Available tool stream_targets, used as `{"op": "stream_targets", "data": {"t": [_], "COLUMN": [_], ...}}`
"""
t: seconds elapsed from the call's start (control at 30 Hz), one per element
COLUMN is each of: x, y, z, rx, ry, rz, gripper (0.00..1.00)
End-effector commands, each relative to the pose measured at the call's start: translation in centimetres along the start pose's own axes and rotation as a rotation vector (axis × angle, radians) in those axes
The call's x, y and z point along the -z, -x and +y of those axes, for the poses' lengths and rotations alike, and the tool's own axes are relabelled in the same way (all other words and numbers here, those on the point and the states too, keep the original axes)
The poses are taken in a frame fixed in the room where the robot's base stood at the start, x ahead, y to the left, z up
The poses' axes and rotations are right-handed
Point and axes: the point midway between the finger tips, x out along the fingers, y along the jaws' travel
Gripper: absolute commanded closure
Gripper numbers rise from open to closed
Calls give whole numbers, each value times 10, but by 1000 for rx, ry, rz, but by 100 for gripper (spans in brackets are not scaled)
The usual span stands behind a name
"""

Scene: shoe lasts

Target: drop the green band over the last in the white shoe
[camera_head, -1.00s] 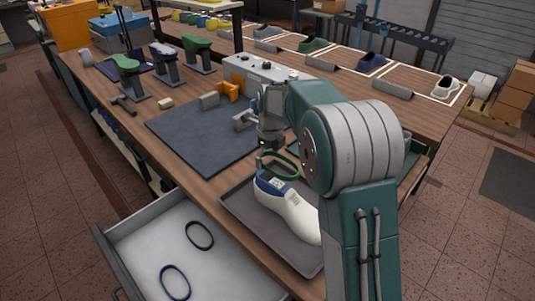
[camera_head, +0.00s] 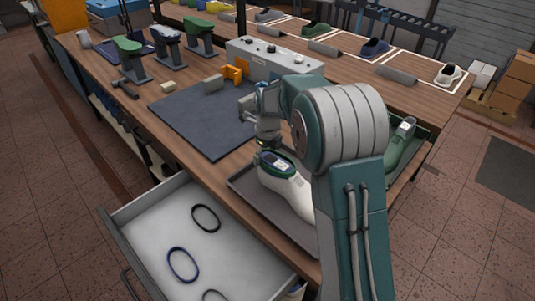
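The white shoe (camera_head: 287,187) stands in a dark tray, with the last's top and its pale label (camera_head: 281,164) showing at its opening. The green band (camera_head: 272,155) is at the top of the last and looks to ring it; whether it touches the shoe's collar is too small to tell. My gripper (camera_head: 266,146) points down at the band's far left edge and appears shut on it. The fingertips are small and partly hidden, and my arm covers the shoe's right end.
An open drawer (camera_head: 150,222) at front left holds a black band (camera_head: 205,218), a blue band (camera_head: 183,265) and part of another. The dark tray (camera_head: 243,184) is under the shoe. A dark mat (camera_head: 205,120) lies behind; a green shoe (camera_head: 400,143) is right of my arm.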

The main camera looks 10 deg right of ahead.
Motion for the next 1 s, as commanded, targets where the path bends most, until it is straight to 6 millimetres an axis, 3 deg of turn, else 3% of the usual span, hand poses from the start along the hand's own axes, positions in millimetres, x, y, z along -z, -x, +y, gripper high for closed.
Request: {"op": "stream_targets", "data": {"t": [0.53,1.0], "x": [1,4], "y": [8,98], "z": [-2,-7], "rx": [0,-2], "ry": [-2,-3], "rz": [-2,-6], "gripper": [0,0]}}
